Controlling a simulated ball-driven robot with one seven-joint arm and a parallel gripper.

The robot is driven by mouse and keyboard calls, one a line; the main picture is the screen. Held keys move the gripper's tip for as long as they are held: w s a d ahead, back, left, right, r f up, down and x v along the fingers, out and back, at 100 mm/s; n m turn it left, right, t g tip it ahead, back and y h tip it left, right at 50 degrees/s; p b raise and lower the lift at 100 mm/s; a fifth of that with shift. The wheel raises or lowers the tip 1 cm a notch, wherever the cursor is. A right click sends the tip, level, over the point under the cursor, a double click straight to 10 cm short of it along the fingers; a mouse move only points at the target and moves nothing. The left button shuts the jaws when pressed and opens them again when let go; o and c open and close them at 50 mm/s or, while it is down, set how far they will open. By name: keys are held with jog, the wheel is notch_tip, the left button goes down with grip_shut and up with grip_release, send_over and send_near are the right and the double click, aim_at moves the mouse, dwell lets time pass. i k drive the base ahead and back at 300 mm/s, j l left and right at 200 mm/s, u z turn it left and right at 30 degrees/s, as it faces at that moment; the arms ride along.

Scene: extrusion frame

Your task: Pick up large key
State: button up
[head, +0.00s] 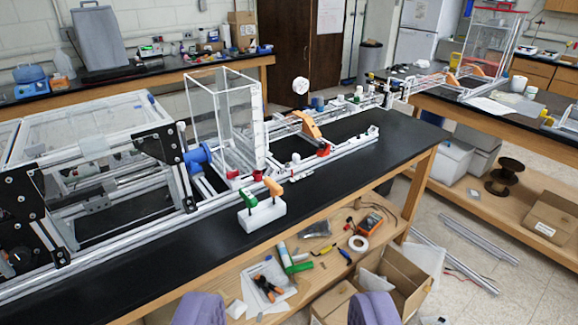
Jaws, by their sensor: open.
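A white block (262,214) stands near the front edge of the black bench top. Two key-like pieces stand upright in it, a green one (248,198) on the left and an orange one (273,187) on the right. I cannot tell for sure which is the large key; their lower parts are hidden in the block. My gripper (287,306) shows as two purple fingers at the bottom edge, wide apart and open, with nothing between them. It is nearer to me than the block and apart from it.
An extrusion frame (105,180) with black plates fills the bench's left side. A clear box (225,120) and rails stand behind the block. The bench top (345,185) is bare right of it. Below, a wooden shelf (225,275) holds tools and cardboard boxes (405,280).

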aim_at(276, 190)
jog(key=i+l, duration=0.1)
jog(key=i, duration=0.5)
jog(key=i+l, duration=0.1)
jog(key=i, duration=0.5)
jog(key=i+l, duration=0.1)
jog(key=i, duration=0.55)
jog(key=i+l, duration=0.1)
jog(key=i, duration=0.5)
jog(key=u, duration=0.05)
